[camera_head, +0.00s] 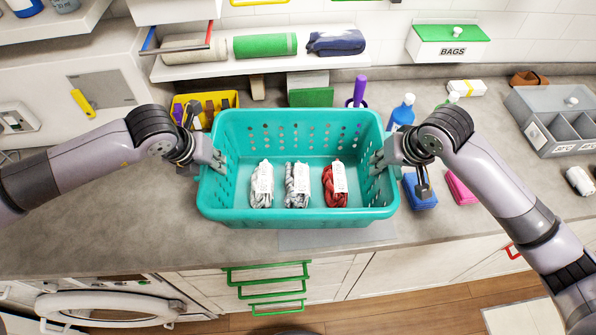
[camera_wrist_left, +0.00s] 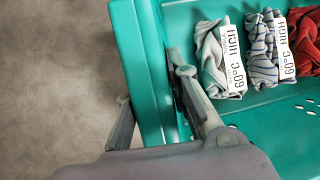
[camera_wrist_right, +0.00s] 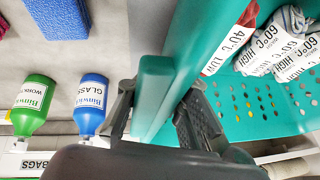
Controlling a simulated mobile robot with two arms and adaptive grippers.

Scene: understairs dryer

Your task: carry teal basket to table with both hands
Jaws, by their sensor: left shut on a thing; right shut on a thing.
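The teal basket (camera_head: 297,214) is in the middle of the head view, over the grey counter, upright. Three tagged cloth bundles lie in it: a plain grey one (camera_head: 261,190), a striped one (camera_head: 297,190) and a red one (camera_head: 335,190). My left gripper (camera_head: 214,165) is shut on the basket's left side wall; the wall shows between its fingers in the left wrist view (camera_wrist_left: 165,100). My right gripper (camera_head: 380,165) is shut on the right side wall, also seen in the right wrist view (camera_wrist_right: 155,105). I cannot tell whether the basket's bottom touches the counter.
Behind the basket stand a yellow bin (camera_head: 205,105) and a blue bottle (camera_head: 403,112). An open dryer door (camera_head: 105,308) is below left. The left counter is clear.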

